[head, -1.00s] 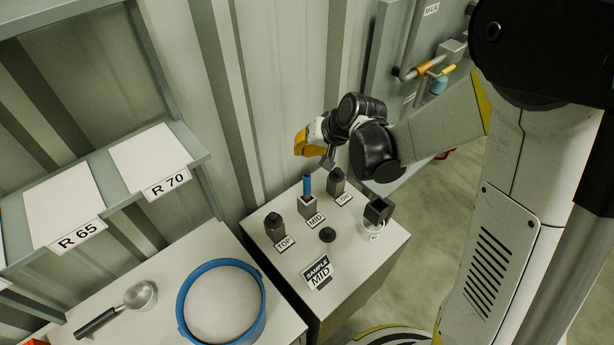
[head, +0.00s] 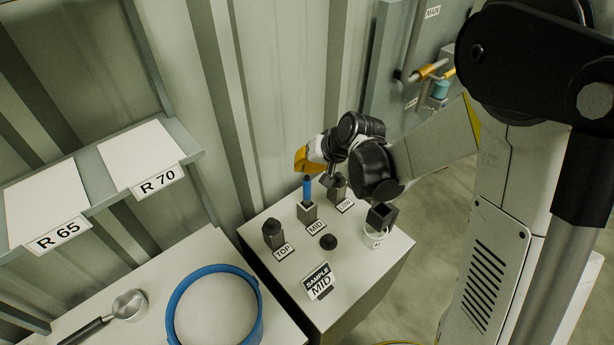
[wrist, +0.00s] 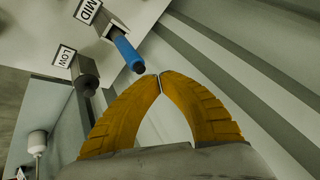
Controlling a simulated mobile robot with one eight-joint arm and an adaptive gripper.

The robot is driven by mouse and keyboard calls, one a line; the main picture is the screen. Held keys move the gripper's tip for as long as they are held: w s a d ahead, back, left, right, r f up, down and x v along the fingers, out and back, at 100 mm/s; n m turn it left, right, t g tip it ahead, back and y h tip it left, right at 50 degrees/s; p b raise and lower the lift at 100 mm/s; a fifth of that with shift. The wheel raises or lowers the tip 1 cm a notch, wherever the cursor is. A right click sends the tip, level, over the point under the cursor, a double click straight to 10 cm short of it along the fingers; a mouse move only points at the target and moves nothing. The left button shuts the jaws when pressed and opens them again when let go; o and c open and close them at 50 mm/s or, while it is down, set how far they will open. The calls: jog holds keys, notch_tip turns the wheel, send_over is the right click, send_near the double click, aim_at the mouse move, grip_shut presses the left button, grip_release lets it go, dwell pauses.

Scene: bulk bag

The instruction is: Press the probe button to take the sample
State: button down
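A blue probe (head: 307,190) with a dark top end stands upright in the square holder marked MID (head: 307,212) on a white-topped cabinet (head: 350,285). My gripper (head: 300,166) is just above and behind the probe's top in the head view. In the wrist view its two yellow fingers (wrist: 160,78) meet at the tips with nothing between them. The blue probe (wrist: 126,50) lies just beyond the fingertips there, its dark end close to them. I cannot tell whether they touch. A sign (head: 319,281) reads SAMPLE MID.
Dark capped posts marked TOP (head: 273,235) and LOW (head: 338,187) flank the probe. A black knob (head: 328,242), a white cup (head: 375,236) and a dark square holder (head: 382,215) share the cabinet top. A blue-rimmed tub (head: 258,300) and scoop (head: 128,305) stand left.

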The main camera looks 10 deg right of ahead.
aim_at(304, 179)
jog(key=shift+f, duration=0.15)
dwell(0.8)
jog(key=shift+f+b, duration=0.3)
jog(key=shift+b, duration=0.2)
jog(key=shift+f+b, duration=0.5)
jog(key=shift+b, duration=0.05)
dwell(0.4)
jog(key=shift+r, duration=0.1)
jog(key=shift+r+p, duration=0.65)
jog(key=shift+r, duration=0.2)
jog(key=shift+r+p, duration=1.85)
jog(key=shift+r, duration=0.7)
